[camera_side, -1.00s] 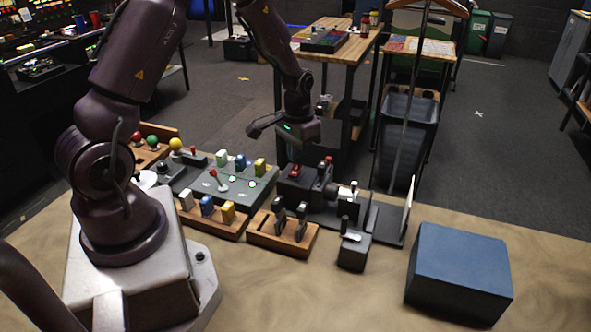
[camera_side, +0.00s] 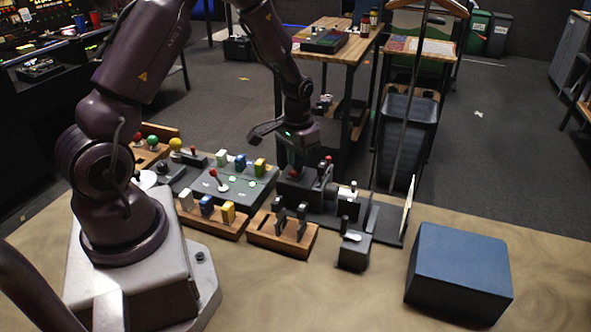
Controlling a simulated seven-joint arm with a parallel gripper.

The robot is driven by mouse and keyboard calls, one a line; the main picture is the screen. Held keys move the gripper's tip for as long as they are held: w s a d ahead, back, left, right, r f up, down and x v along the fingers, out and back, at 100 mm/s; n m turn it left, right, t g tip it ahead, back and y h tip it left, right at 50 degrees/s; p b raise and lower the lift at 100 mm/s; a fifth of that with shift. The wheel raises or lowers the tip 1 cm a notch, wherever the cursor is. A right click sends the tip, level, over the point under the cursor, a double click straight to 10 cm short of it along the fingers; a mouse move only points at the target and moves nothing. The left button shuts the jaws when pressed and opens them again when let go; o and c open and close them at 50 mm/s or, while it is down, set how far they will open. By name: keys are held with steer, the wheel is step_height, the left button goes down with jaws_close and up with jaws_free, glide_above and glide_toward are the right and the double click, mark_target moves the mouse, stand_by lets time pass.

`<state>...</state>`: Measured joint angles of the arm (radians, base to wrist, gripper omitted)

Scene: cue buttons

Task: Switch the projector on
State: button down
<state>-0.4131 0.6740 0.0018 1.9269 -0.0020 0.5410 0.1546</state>
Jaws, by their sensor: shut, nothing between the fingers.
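The projector (camera_side: 302,190) is a dark box with a lens barrel, standing on a dark base near the table's far edge. A small red part (camera_side: 328,159) shows at its right end. My gripper (camera_side: 295,172) is shut and empty, pointing down onto the top of the projector's left part. Its fingertips cover the red button that sits there, so I cannot tell whether they touch it or press it.
A grey panel (camera_side: 232,190) with coloured blocks and a red-tipped lever is left of the projector. Wooden racks (camera_side: 284,238) and a small dark box (camera_side: 354,254) stand in front. A blue box (camera_side: 460,270) is at right. Bare table lies in the front middle.

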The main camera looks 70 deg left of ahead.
steer(key=shift+r, duration=3.5)
steer(key=s+d+r+m+t, duration=0.3)
steer(key=s+d+r+t, duration=0.2)
steer(key=s+d+r, duration=1)
step_height(320, 180, up, 4)
steer(key=shift+s+d+f+t, duration=0.1)
steer(key=shift+s+d+t, duration=0.2)
steer(key=shift+s, duration=0.1)
